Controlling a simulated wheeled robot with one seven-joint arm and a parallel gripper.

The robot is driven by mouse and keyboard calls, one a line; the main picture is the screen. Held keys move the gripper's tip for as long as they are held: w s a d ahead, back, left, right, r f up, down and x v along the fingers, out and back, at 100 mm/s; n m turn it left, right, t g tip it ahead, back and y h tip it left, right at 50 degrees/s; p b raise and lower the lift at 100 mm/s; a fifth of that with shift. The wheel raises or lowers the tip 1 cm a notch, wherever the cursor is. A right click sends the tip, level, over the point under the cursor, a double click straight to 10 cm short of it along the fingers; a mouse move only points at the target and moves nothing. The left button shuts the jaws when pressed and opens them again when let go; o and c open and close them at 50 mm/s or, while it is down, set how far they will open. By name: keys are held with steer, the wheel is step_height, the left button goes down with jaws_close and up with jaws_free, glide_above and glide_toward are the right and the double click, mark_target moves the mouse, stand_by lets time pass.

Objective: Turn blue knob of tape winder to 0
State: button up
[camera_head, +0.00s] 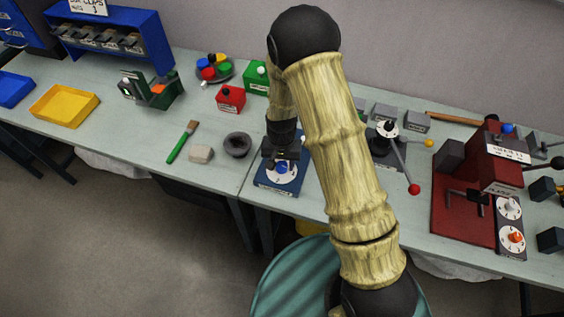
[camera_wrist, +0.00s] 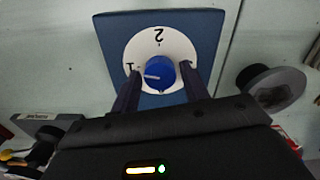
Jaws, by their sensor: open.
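A blue box (camera_head: 264,183) with a white dial stands near the table's front edge, under my gripper (camera_head: 283,163) in the head view. In the wrist view the same box (camera_wrist: 110,33) bears the white dial (camera_wrist: 140,42) and a round blue knob (camera_wrist: 159,70). The knob's white pointer line points left, toward the 1. The 2 is at the top; a mark at the right is partly covered. No 0 shows, and the dial's lower part is hidden. My gripper (camera_wrist: 161,75) is open, one finger on each side of the knob; I cannot tell whether they touch it.
A dark round mortar (camera_head: 237,145), a grey block (camera_head: 201,154) and a green-handled brush (camera_head: 183,141) lie left of the box. A lever device with a red ball (camera_head: 414,189) is to the right, then a red machine (camera_head: 455,222). My arm covers part of the table.

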steer(key=m, duration=0.3)
steer(key=shift+m+p, duration=0.3)
steer(key=shift+p, duration=0.05)
steer(key=c, duration=0.8)
steer(key=shift+c, duration=0.2)
steer(key=n, duration=0.3)
steer(key=shift+n, duration=0.3)
steer(key=shift+n, duration=1.7)
